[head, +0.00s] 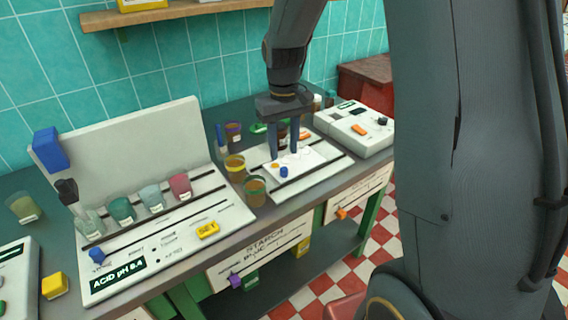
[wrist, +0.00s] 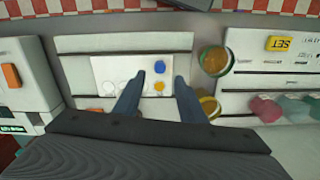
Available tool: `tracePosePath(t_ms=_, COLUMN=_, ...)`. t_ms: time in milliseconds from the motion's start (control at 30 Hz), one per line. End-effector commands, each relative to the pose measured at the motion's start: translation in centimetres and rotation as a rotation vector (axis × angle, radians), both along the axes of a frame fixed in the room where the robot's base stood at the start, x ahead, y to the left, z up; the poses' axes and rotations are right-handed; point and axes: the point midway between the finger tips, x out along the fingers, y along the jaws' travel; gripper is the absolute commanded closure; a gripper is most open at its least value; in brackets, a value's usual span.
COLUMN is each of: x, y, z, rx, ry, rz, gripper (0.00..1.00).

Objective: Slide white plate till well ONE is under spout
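The white plate (head: 308,164) lies flat on a pale panel with dark slots on the bench. It also shows in the wrist view (wrist: 100,68), with a blue spot, a yellow-orange spot and several pale round wells; no well numbers are legible. My gripper (head: 283,153) points down over the plate, fingers apart with nothing held. In the wrist view my gripper (wrist: 159,77) has its left finger over the plate and its right finger near the plate's right end; contact cannot be told. I cannot make out the spout in either view.
Amber jars (head: 235,167) stand just left of the panel. A white device (head: 355,128) with an orange switch is on the right. The ACID board (head: 140,250) with several coloured cups fills the left. Small bottles stand behind my gripper.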

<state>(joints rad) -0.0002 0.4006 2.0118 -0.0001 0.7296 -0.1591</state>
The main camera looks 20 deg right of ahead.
Motion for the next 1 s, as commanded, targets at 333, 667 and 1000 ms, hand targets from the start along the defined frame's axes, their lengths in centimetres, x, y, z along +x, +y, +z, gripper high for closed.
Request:
tracePosePath(t_ms=333, x=-0.2, y=-0.1, z=-5.1, rx=0.000, ry=0.004, rz=-0.003, gripper=0.63)
tracePosePath(t_ms=667, x=-0.1, y=-0.1, z=-6.6, rx=0.000, ry=-0.001, rz=-0.003, gripper=0.63)
tracePosePath(t_ms=1000, x=-0.1, y=-0.1, z=-6.6, rx=0.000, ry=-0.001, rz=-0.003, gripper=0.93)
